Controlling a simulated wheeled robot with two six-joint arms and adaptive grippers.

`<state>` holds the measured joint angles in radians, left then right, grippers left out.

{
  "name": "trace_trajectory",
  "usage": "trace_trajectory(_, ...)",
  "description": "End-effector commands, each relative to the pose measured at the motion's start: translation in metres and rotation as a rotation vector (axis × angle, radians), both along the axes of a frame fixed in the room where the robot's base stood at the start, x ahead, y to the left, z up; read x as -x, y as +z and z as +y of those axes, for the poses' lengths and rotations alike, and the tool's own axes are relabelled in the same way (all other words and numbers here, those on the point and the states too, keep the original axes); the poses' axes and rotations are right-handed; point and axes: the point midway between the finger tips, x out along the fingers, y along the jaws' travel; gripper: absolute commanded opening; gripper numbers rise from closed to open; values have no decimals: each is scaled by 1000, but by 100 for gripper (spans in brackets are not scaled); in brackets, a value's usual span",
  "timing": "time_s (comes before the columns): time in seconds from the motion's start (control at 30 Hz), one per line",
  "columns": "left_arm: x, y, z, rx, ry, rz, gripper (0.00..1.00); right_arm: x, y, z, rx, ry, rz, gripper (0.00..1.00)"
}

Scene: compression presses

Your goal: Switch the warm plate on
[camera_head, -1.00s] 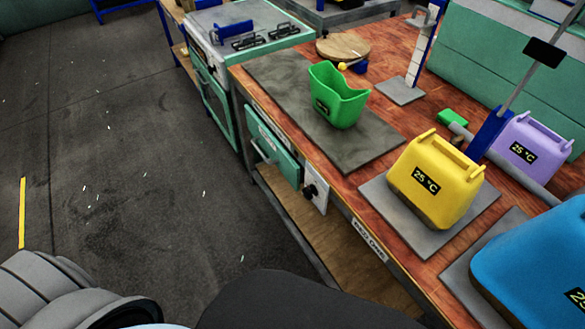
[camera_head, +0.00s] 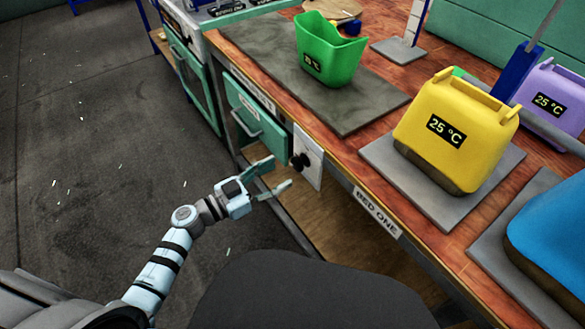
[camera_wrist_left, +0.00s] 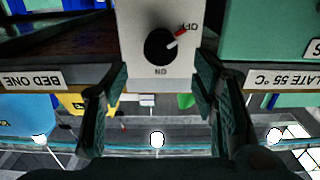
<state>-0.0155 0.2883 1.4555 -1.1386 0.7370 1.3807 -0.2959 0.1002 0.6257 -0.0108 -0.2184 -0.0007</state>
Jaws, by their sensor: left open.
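The white switch panel (camera_head: 309,157) with a black knob (camera_head: 300,161) is on the front of the bench, right of the teal drawer. In the left wrist view, which is upside down, the knob (camera_wrist_left: 159,46) has a red-tipped pointer turned to OFF; ON is marked too. A label beside it reads "PLATE 55 °C" (camera_wrist_left: 285,79). The dark grey plate (camera_head: 365,115) lies on the bench above, with a green container (camera_head: 328,60) on it. My left gripper (camera_head: 279,174) is open and empty, just short of the knob, its fingers (camera_wrist_left: 162,84) either side of it. My right gripper is out of view.
A teal drawer (camera_head: 256,122) with a handle is left of the panel. The "BED ONE" label (camera_head: 376,211) is on the bench edge at right. A yellow container (camera_head: 458,130) reading 25 °C stands on a grey plate (camera_head: 380,160). Open floor (camera_head: 100,180) lies at left.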

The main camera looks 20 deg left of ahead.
Motion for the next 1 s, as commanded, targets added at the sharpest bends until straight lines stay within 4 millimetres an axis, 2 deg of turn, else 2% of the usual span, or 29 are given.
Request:
trace_trajectory(0.1,-23,-2,-19,3,1,-1,53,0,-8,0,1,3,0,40)
trace_trajectory(0.2,-36,-2,-29,1,2,0,53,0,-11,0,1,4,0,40)
trace_trajectory(0.57,-43,-1,-36,0,2,1,53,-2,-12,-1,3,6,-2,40)
trace_trajectory(0.87,-43,-1,-35,-1,2,2,7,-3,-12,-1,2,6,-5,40)
trace_trajectory(1.0,-43,-1,-35,-3,2,0,6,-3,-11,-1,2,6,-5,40)
